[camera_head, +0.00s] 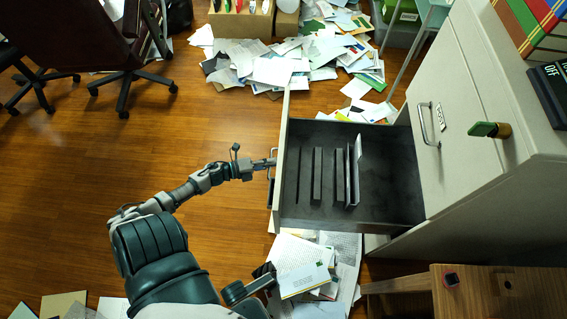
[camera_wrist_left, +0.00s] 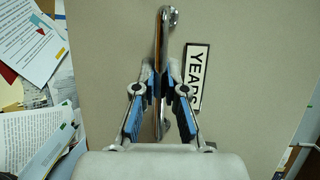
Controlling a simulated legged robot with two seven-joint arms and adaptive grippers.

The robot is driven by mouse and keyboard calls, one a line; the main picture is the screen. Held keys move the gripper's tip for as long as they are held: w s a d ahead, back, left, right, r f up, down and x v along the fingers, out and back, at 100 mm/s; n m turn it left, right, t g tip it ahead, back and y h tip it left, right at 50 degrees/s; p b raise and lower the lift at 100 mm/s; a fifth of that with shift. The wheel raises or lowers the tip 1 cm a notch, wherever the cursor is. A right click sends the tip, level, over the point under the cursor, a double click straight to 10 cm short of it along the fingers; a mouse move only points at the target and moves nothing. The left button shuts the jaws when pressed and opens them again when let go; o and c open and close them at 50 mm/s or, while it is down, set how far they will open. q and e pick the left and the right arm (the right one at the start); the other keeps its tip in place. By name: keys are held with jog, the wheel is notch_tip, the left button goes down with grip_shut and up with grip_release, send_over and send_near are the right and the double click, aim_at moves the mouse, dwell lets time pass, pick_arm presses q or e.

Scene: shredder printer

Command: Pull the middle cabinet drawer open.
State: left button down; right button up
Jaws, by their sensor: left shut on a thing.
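The grey cabinet (camera_head: 500,110) stands at the right in the head view. One of its drawers (camera_head: 385,205) is pulled far out to the left, below a closed drawer front with a metal handle (camera_head: 428,124). The open drawer has a dark floor with upright dividers. My left gripper (camera_head: 268,163) is at the outer face of this drawer's front.
Loose papers (camera_head: 270,70) cover the floor beyond the drawer, and more papers (camera_head: 335,265) lie on its near side. A wooden piece of furniture (camera_head: 510,292) stands at the bottom right. Office chairs (camera_head: 110,75) are at the upper left. The wooden floor left of the drawer is clear.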

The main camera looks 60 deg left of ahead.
pick_arm(q)
jog(key=s+a, duration=0.4)
jog(key=s, duration=0.2)
jog(key=shift+a+f, duration=0.15)
jog(key=shift+f, duration=0.2)
jog(key=shift+s, duration=0.1)
jog(key=c, duration=1.3)
grip_release()
jog(key=shift+c, duration=0.2)
jog(key=shift+o, duration=0.7)
jog(key=shift+a, duration=0.1)
jog(key=shift+r, duration=0.1)
jog(key=v, duration=1.1)
jog(key=shift+s, duration=0.4)
jog(key=shift+w+a, duration=0.1)
jog(key=shift+a, duration=0.05)
